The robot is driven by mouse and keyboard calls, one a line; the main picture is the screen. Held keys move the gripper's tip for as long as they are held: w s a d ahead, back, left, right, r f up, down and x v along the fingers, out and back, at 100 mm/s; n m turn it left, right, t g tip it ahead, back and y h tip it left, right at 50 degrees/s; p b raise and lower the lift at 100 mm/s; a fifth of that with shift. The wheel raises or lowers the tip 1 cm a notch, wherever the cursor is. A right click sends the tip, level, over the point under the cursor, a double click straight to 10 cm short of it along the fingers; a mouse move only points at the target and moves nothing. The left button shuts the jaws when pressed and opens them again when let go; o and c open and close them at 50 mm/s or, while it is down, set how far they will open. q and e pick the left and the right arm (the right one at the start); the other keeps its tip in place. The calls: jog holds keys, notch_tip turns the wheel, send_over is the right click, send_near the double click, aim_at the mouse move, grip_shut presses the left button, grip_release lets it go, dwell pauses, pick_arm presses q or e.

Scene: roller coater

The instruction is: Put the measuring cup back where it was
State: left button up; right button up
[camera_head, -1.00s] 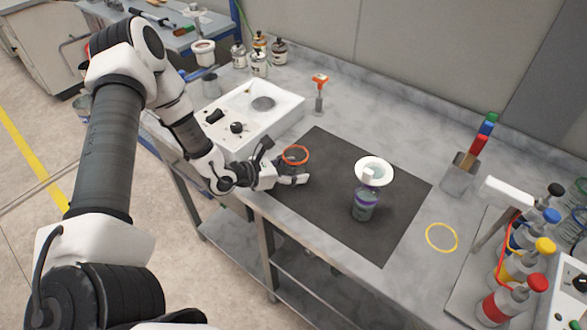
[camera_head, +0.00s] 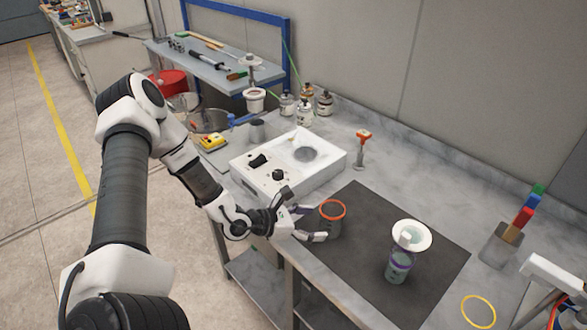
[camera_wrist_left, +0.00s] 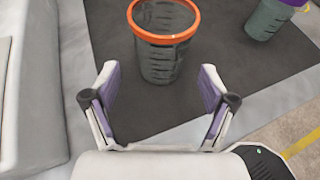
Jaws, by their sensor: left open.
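The measuring cup (camera_head: 331,222), clear grey with an orange rim, stands upright on the dark mat (camera_head: 370,205) near its left edge. My left gripper (camera_head: 310,222) is open just to the left of the cup. In the left wrist view the cup (camera_wrist_left: 160,62) stands straight ahead of the open fingers (camera_wrist_left: 159,82), with dark mat showing between cup and gripper base; nothing is held. Whether a fingertip touches the cup, I cannot tell. My right gripper is out of view.
A purple-banded jar (camera_head: 398,268) with a white funnel (camera_head: 412,234) stands on the mat to the right. A white device (camera_head: 285,170) with knobs sits behind my left gripper. A yellow ring (camera_head: 478,311) lies right of the mat. The mat's back part is clear.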

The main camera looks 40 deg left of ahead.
pick_arm(q)
jog(key=p+v, duration=0.2)
jog(key=v, duration=0.1)
jog(key=p+v, duration=0.2)
jog(key=v, duration=0.1)
jog(key=shift+w+r, duration=0.15)
jog(key=shift+r, duration=0.25)
jog(key=shift+s+p, duration=0.3)
jog(key=shift+p, duration=0.15)
jog(key=shift+s+f, duration=0.1)
jog(key=shift+s, duration=0.2)
jog(key=s+d+f+m+g+h, duration=0.2)
jog(key=s+d+f+m+g, duration=0.3)
jog(key=s+d+m+g, duration=0.4)
jog(key=s+f+m+g+y, duration=0.5)
jog(key=s+f+m+y, duration=0.3)
jog(key=m, duration=0.9)
jog(key=d+m, duration=0.1)
jog(key=d+m+t, duration=0.1)
jog(key=d, duration=0.1)
jog(key=s+d+m+t, duration=0.1)
jog(key=m, duration=0.1)
jog(key=shift+s+d+r, duration=0.15)
jog(key=shift+d+r, duration=0.2)
